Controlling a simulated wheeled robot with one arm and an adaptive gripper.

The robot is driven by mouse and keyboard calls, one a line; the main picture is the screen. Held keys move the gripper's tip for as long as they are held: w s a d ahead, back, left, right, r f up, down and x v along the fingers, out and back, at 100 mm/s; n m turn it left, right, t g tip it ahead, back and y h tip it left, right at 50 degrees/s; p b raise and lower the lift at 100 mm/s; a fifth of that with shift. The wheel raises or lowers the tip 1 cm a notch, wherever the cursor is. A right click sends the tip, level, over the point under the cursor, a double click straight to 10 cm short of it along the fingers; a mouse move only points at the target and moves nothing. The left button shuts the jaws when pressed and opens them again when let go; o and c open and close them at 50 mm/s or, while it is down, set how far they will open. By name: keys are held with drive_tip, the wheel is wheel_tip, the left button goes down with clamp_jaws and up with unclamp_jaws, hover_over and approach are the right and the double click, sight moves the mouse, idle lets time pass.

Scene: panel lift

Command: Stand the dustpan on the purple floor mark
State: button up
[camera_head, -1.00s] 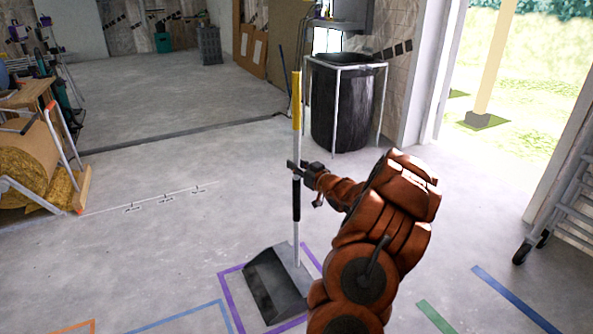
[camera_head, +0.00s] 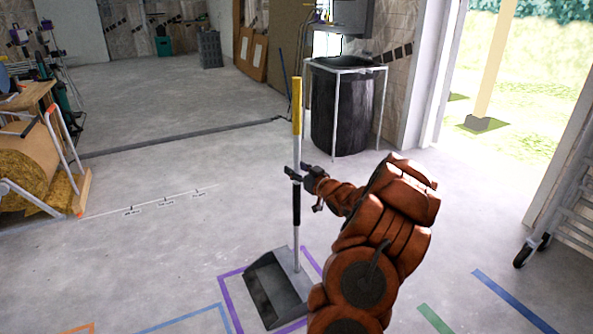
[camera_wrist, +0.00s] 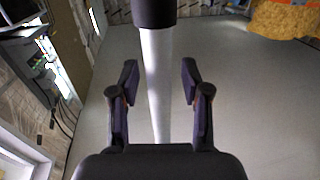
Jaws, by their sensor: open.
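The dustpan (camera_head: 277,289) is a dark grey pan with a tall upright handle, white with a yellow upper section and black grip. It stands inside the purple floor mark (camera_head: 231,302), a taped outline that my arm partly hides on the right. My gripper (camera_head: 295,173) is at the handle, about halfway up. In the wrist view, my open gripper (camera_wrist: 157,95) has one finger on each side of the white handle (camera_wrist: 158,75), with gaps on both sides. The handle looks upright.
A black bin (camera_head: 345,108) in a white frame stands behind the handle. Blue tape (camera_head: 513,302) and green tape (camera_head: 434,318) lie on the floor at right. A wheeled metal rack (camera_head: 565,215) is at the right edge. The floor at left centre is clear.

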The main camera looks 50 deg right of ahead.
drive_tip(key=shift+s+r, duration=0.1)
drive_tip(key=shift+s, duration=0.45)
drive_tip(key=s+a+p, duration=0.2)
drive_tip(key=s+p, duration=0.1)
drive_tip(key=s, duration=0.8)
drive_tip(key=w+a+f+g, duration=0.2)
drive_tip(key=w+a+g, duration=0.3)
drive_tip(key=w+a, duration=0.2)
drive_tip(key=s+a+g, duration=0.2)
drive_tip(key=a+g, duration=0.3)
drive_tip(key=a, duration=0.5)
drive_tip(key=s+a+r+n+g+y, duration=0.1)
drive_tip(key=s+a+g, duration=1)
drive_tip(key=s+a, duration=1.8)
drive_tip(key=s+r+y, duration=0.1)
drive_tip(key=s+r, duration=0.1)
drive_tip(key=s, duration=0.2)
drive_tip(key=shift+a+r+n+y, duration=0.25)
drive_tip(key=shift+r+n+y, duration=0.15)
drive_tip(key=shift+r, duration=0.1)
